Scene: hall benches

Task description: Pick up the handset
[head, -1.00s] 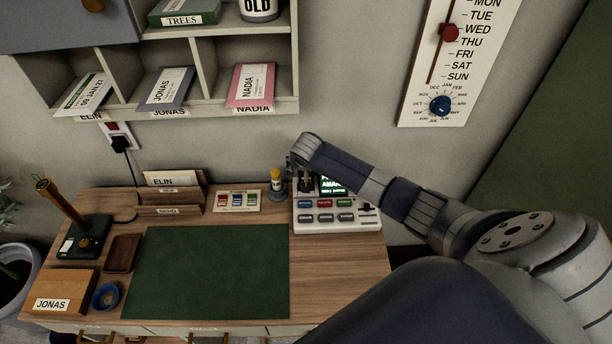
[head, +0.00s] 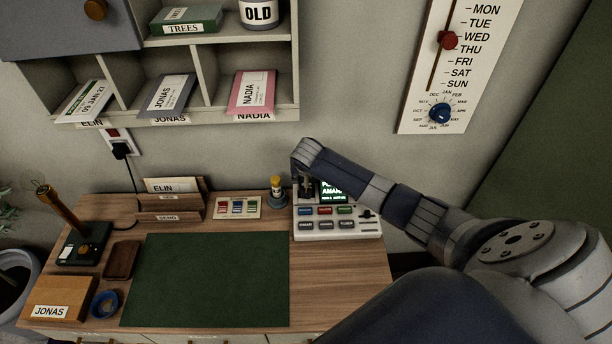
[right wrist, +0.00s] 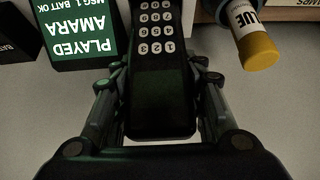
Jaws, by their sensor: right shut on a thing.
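The handset (right wrist: 160,85) is a dark slab with a pale number keypad, seen in the right wrist view. My right gripper (right wrist: 160,75) is shut on it, one finger along each side. In the head view my right gripper (head: 306,186) is at the left end of the white phone base (head: 338,229), and the handset is mostly hidden by the wrist. I cannot tell whether the handset touches its base. The base has coloured and grey buttons and a green lit screen (head: 334,189), which reads PLAYED AMARA in the wrist view. My left gripper is not in view.
A yellow-topped bottle (head: 276,190) stands just left of the gripper. A card with coloured tabs (head: 237,208) and a letter rack (head: 170,208) are further left. Pigeonhole shelves (head: 215,112) hang above. The green desk mat (head: 205,280) is clear.

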